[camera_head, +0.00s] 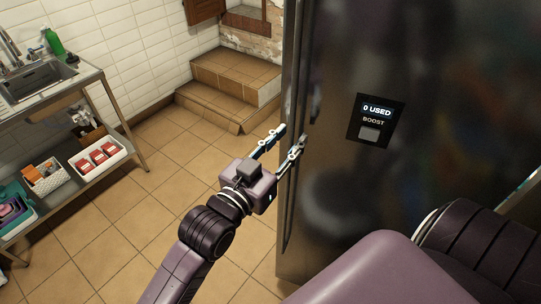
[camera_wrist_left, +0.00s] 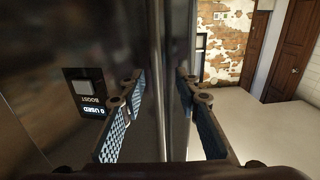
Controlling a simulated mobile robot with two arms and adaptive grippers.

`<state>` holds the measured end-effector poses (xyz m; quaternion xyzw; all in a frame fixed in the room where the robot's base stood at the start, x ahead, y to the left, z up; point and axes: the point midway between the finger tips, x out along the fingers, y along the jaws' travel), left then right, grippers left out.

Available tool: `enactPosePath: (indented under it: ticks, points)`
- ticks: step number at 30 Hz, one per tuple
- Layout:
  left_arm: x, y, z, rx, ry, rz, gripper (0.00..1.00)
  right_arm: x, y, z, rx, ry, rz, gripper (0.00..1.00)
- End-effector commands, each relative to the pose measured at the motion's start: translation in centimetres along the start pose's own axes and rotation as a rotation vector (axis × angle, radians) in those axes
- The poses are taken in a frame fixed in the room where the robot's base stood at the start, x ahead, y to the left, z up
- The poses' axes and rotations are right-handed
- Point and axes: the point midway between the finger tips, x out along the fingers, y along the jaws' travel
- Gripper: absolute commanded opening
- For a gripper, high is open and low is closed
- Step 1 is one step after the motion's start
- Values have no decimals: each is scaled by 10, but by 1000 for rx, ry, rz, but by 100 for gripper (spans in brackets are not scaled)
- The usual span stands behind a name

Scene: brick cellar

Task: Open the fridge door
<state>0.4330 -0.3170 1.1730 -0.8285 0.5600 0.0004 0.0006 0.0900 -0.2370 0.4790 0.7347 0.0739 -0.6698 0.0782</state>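The fridge (camera_head: 345,205) is a tall dark steel cabinet with its door shut, filling the right of the head view. A long thin vertical handle (camera_head: 290,205) runs along the door's left edge. In the left wrist view, the handle (camera_wrist_left: 176,110) runs upright between the two open fingers of the gripper (camera_wrist_left: 160,80). I see a gap to the left finger; contact at the right finger is unclear. My right gripper is out of view.
A black panel (camera_head: 375,121) with "0 USED" and a BOOST button is on the fridge front. A steel sink table (camera_head: 95,80) with baskets on its lower shelf stands left. Tiled steps (camera_head: 225,85) are behind. The tiled floor (camera_head: 130,215) between is clear.

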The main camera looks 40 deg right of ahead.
Motion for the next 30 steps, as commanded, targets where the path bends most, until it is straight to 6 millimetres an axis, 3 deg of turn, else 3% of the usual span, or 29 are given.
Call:
enactPosePath:
  ticks: [9,15,21,30]
  points:
    - [-64,-2,1,0,-1,-2,30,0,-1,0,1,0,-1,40]
    - [-93,-2,0,1,0,-3,30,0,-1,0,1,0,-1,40]
    - [-104,-2,0,1,1,-3,30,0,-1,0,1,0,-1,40]
    - [-104,-2,0,0,2,-2,30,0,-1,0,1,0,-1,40]
